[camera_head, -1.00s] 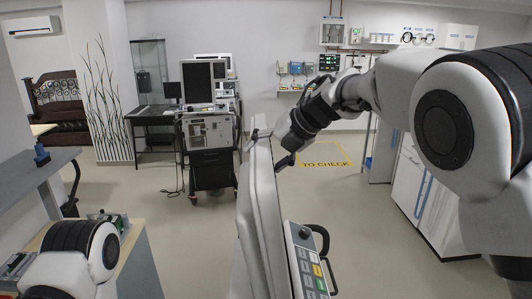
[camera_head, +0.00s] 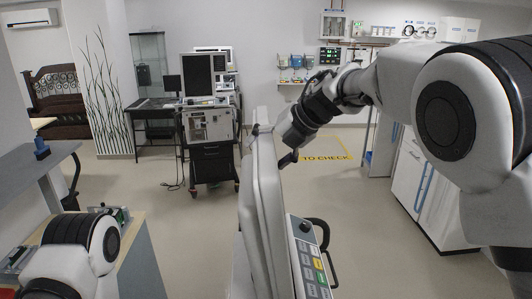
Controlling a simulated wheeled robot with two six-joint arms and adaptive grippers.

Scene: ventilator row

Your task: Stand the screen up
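The screen (camera_head: 259,215) is a pale grey panel seen nearly edge-on, standing steeply in the middle of the head view. A keypad with coloured buttons (camera_head: 312,262) and a dark handle (camera_head: 322,240) sit to its right, lower down. My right gripper (camera_head: 275,143) is at the screen's upper end. One fingertip shows on the right of the panel and a pale part reaches over its top. Whether the fingers press on the screen is unclear. My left arm shows at the lower left, but its gripper is out of view.
A ventilator cart (camera_head: 207,130) stands behind to the left, beside a dark desk (camera_head: 150,105). A grey bench (camera_head: 40,165) is at the left edge. White cabinets (camera_head: 425,195) stand at the right. The floor marking "TO CHECK" (camera_head: 326,156) and surrounding floor are clear.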

